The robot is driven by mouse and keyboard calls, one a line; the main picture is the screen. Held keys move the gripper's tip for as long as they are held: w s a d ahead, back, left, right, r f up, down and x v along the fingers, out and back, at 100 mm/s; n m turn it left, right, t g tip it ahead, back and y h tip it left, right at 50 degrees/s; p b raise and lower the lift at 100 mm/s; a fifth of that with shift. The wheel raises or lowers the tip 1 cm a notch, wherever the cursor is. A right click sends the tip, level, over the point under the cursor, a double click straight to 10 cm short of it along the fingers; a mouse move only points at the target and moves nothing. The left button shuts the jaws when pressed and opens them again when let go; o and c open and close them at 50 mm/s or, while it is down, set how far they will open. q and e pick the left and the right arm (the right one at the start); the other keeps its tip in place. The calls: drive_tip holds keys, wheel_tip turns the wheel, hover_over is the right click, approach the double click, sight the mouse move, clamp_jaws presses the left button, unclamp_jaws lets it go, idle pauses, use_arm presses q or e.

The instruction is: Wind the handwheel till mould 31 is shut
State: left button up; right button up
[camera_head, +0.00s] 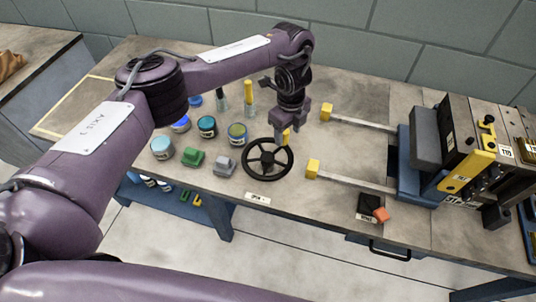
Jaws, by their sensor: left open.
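The black spoked handwheel (253,168) lies near the front edge of the bench, left of the two rails. My left gripper (284,137) is open, pointing down over the wheel's far right rim. A small yellow piece shows between or beside its fingers; I cannot tell whether it is the wheel's knob. The mould unit stands at the right, with a blue plate (407,167), a grey block (425,137) and a yellow plate (467,171). Its number labels are too small to read surely, and the gap between its halves is unclear. My right gripper is not in view.
Two pale rails with yellow ends (313,168) run left from the mould unit. Several paint tins (207,127), a green block (193,158) and a grey block (225,166) stand left of the wheel. A black box with an orange piece (381,214) lies near the front edge.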

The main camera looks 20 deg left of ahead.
use_arm(q)
wheel_tip(320, 180, up, 7)
drive_tip(key=p, duration=0.6)
drive_tip(key=shift+f, duration=0.2)
drive_tip(key=shift+f, duration=0.15)
